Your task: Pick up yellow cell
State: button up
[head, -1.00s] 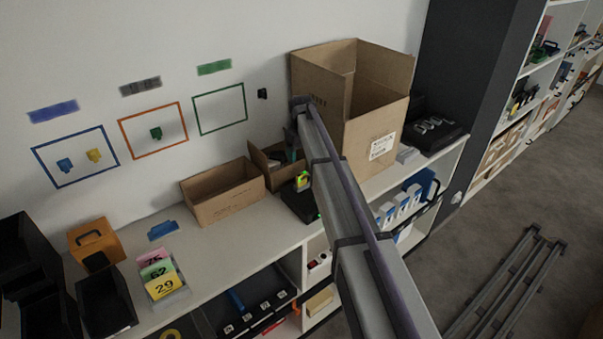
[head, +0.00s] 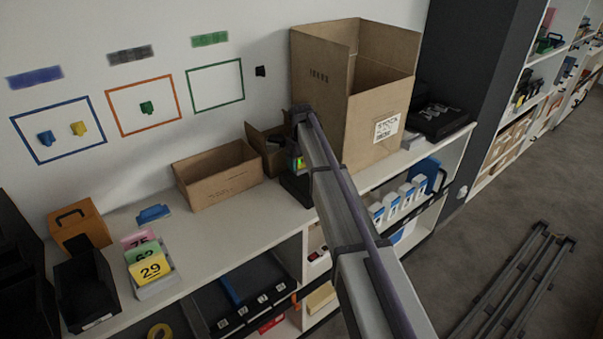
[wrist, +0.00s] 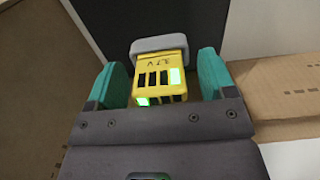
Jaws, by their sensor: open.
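The yellow cell (wrist: 160,78) stands between the two teal fingers of my gripper (wrist: 164,78) in the wrist view. It has a grey cap, "3.7V" lettering, black bars and bright green patches. The fingers are open, one on each side of the cell, with a narrow gap visible on both sides. In the head view only a small part of the cell (head: 298,163) shows beside my arm, above a dark base on the shelf top. My arm hides most of the gripper there.
A large open carton (head: 376,138) stands right behind my arm. A small carton (head: 257,138) and a long low carton (head: 226,190) stand to the left. Number cards (head: 150,268), an orange box (head: 93,216) and black bins (head: 84,310) are farther left. The counter between is mostly clear.

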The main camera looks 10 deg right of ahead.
jog(key=c, duration=1.3)
notch_tip(320, 180, up, 10)
jog(key=p, duration=1)
jog(key=shift+r+p, duration=0.25)
jog(key=shift+p, duration=0.1)
jog(key=shift+f, duration=0.2)
